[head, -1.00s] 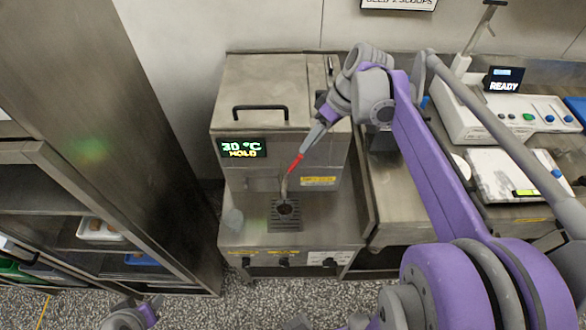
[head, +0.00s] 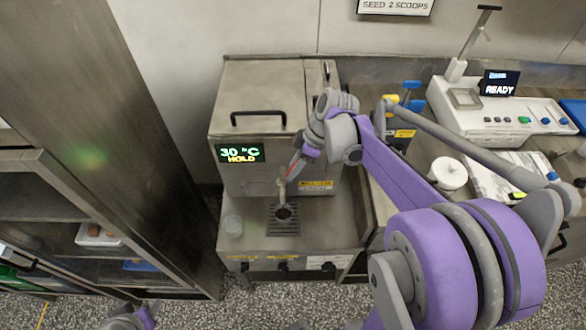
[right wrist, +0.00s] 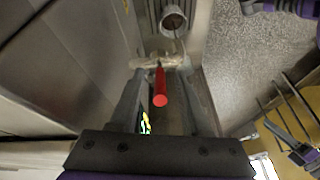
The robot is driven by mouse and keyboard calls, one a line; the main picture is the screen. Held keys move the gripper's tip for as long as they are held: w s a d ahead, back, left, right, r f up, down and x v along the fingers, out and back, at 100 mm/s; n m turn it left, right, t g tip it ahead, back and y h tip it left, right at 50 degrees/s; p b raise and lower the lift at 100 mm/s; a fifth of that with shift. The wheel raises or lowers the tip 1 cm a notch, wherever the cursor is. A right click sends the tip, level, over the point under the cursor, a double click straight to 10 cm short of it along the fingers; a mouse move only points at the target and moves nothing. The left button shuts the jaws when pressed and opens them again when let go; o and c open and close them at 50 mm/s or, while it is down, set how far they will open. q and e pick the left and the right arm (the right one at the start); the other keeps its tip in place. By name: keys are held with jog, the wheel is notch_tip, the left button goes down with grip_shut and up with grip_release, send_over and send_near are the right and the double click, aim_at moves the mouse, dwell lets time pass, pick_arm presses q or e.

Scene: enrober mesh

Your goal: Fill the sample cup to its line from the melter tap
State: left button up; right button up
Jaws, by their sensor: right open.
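The steel melter (head: 262,105) stands in the middle of the head view, its display reading 30 °C HOLD. Its tap (head: 282,190) has a red lever (right wrist: 160,88). My right gripper (head: 295,168) is open, with the lever between its fingers in the right wrist view (right wrist: 162,95); I cannot tell if they touch it. A round cup-like thing (head: 283,212) with a dark inside is below the tap; it also shows in the right wrist view (right wrist: 172,22). My left gripper (head: 145,315) is partly cut off at the bottom edge.
A drip grate (head: 283,230) is set in the melter's front ledge. To the right are a white round container (head: 448,172) and a white instrument (head: 500,115) reading READY. A steel cabinet with shelves (head: 90,200) stands at the left. A sign (head: 396,6) reads SEED 2 SCOOPS.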

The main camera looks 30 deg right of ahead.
jog(key=shift+w+a+f, duration=0.1)
jog(key=shift+a+f, duration=0.1)
jog(key=shift+f, duration=0.3)
grip_shut()
dwell(1.2)
